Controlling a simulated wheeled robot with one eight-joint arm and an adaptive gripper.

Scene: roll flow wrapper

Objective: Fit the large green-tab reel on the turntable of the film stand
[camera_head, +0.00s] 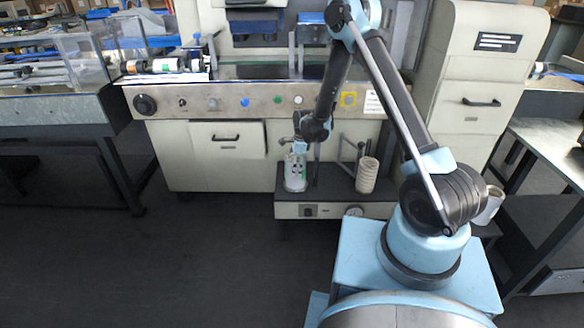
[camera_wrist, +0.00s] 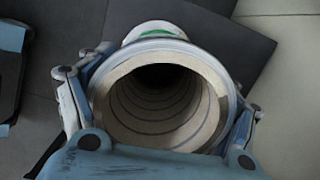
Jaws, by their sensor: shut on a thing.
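The green-tab reel (camera_head: 295,173) is a pale upright cylinder with a green mark, at the left part of the low film stand (camera_head: 335,211). My gripper (camera_head: 299,148) comes down on it from above and is shut on its upper part. In the wrist view I look into the reel's open, ribbed bore (camera_wrist: 160,112), with a finger on each side of the rim. A green patch (camera_wrist: 157,33) shows beyond the rim. The turntable is hidden under the reel. I cannot tell whether the reel touches it.
A beige ribbed cylinder (camera_head: 367,176) stands at the right of the film stand, beside thin upright posts. The wrapper's cabinet (camera_head: 228,152) rises behind. Another pale cylinder (camera_head: 489,205) is partly hidden behind my arm. The floor (camera_head: 190,255) in front is clear.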

